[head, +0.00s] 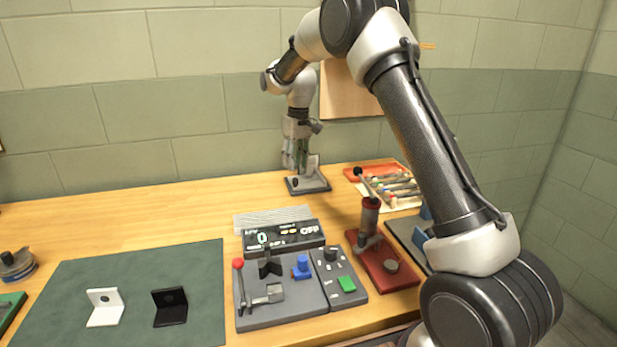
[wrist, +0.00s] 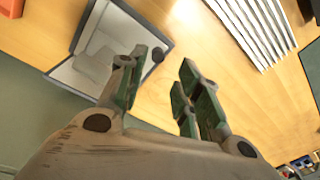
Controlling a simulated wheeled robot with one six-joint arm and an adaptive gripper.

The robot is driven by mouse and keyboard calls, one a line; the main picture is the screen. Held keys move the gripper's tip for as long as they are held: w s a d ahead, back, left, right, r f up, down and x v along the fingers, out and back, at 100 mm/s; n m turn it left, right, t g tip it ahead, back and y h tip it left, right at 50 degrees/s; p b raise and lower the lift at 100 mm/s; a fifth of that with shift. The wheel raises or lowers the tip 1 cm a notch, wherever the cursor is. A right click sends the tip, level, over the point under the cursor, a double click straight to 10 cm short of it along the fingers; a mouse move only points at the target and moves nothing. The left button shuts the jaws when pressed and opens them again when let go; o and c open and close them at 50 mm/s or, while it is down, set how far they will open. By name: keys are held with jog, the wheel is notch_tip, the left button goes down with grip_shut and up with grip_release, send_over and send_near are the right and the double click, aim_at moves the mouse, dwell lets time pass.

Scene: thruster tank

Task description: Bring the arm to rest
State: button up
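My arm reaches across the right side of the head view and bends down toward the back of the wooden bench. My gripper (head: 297,163) hangs, pointing down, near the back wall. In the wrist view my gripper (wrist: 168,72) has its two green-padded fingers apart, with only bare wood showing between them. A dark-rimmed tray (head: 322,188) with a grey piece on it lies beneath and beside the gripper. The tray also shows at the upper left of the wrist view (wrist: 86,22), partly behind one finger. I cannot tell the exact height of the fingertips above the bench.
A control console (head: 283,305) with a red-knobbed lever and a display reading OFF stands at the front middle. A red-based fixture (head: 397,278) is to its right. A green mat (head: 140,262) holds a white and a black bracket. Bare bench (head: 130,215) lies at left.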

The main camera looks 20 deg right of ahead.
jog(key=s+d+r+m+t, duration=0.1)
jog(key=s+d+r, duration=0.4)
jog(key=s+r, duration=0.35)
jog(key=s+d+r+m+t, duration=0.1)
jog(key=s+d+r, duration=0.4)
jog(key=s+r, duration=0.4)
jog(key=s+d+f+m+t, duration=0.1)
jog(key=s+d, duration=0.2)
jog(key=s, duration=1)
jog(key=s+d+f+m+t, duration=0.1)
jog(key=s+d+f, duration=0.1)
jog(key=s, duration=1.1)
jog(key=shift+s+d+f+m+h, duration=0.3)
jog(key=shift+d+h, duration=0.1)
jog(key=shift+d, duration=0.45)
